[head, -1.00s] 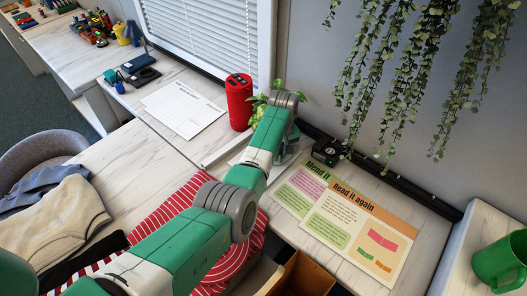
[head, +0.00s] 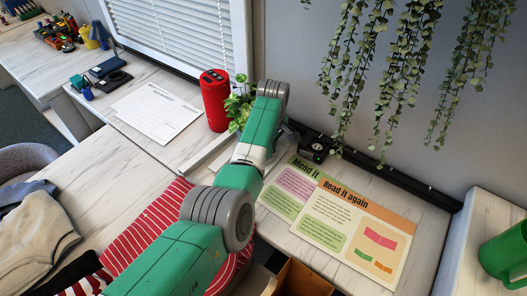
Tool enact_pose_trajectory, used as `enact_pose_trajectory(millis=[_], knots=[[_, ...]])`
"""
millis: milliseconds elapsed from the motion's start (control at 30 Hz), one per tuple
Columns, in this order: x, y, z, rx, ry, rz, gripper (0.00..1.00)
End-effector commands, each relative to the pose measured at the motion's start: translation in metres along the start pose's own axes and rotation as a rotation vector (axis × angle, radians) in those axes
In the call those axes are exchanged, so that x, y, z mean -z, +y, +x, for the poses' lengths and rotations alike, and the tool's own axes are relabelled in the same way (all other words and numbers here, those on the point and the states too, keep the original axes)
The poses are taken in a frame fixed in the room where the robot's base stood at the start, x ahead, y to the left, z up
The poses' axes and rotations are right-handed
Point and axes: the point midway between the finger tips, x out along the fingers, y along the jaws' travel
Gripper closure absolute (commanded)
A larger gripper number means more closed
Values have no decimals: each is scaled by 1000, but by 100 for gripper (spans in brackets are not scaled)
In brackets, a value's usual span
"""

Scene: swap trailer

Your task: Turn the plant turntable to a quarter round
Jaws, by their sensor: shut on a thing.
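The plant (head: 238,108) is a small green leafy one, partly behind my arm and just right of the red cylinder. Its pot and the turntable under it are hidden by my arm. My green and white arm reaches across the counter and bends down at its grey joint beside the plant. My gripper's fingers are hidden behind the arm links, so I cannot see what they touch.
A red cylindrical speaker (head: 215,100) stands close left of the plant. A small black device (head: 316,148) and printed cards (head: 345,222) lie to the right. Trailing vines (head: 405,75) hang above.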

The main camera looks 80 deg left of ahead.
Motion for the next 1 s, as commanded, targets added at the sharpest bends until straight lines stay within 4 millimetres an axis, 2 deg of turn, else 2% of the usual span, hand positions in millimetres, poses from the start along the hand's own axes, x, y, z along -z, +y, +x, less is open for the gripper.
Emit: enact_pose_trajectory(millis=[400,1000], knots=[[1,6,1,0,0,-99,100],[1,7,0,0,1,-117,100]])
